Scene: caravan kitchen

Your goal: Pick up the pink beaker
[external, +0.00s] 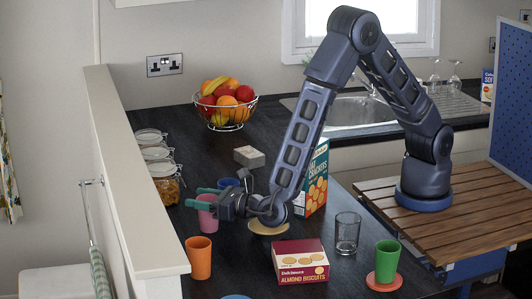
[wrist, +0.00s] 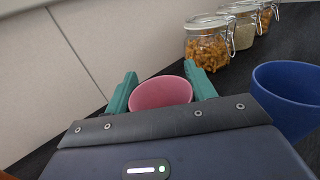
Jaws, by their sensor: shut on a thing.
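The pink beaker (external: 208,215) stands upright on the dark counter in the external view, left of centre. My gripper (external: 203,198) has its green fingers on either side of the beaker near its rim and is shut on it. In the wrist view the pink beaker (wrist: 161,93) shows its open rim between the two green fingertips of my gripper (wrist: 160,90). Its lower part is hidden there by my gripper body. I cannot tell whether its base touches the counter.
A blue beaker (wrist: 288,95) stands close on the right in the wrist view. An orange beaker (external: 198,258), a biscuit box (external: 300,262), a glass (external: 347,232) and a green beaker (external: 387,260) stand nearby. Jars (wrist: 207,45) line the low wall (external: 130,190).

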